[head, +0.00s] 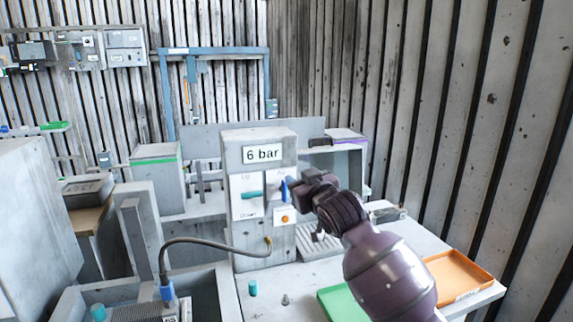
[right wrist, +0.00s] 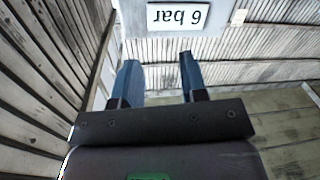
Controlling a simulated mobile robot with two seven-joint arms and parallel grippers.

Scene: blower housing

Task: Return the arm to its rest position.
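My right arm (head: 390,275) reaches in from the lower right of the head view. Its gripper (head: 286,188) is in front of the grey cabinet (head: 258,152) labelled "6 bar", near its panel with a teal lever (head: 251,194) and an orange button (head: 285,218). In the right wrist view the two blue fingers (right wrist: 158,62) stand apart with nothing between them. The "6 bar" label (right wrist: 178,17) shows upside down beyond them. I cannot tell whether the gripper touches the panel. My left gripper is not in view.
An orange tray (head: 460,276) and a green tray (head: 340,303) lie on the grey bench under my right arm. A dark hose (head: 205,241) arches at the cabinet's left. A teal cylinder (head: 253,288) and a small metal part (head: 285,299) stand at the front. Plank walls enclose the place.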

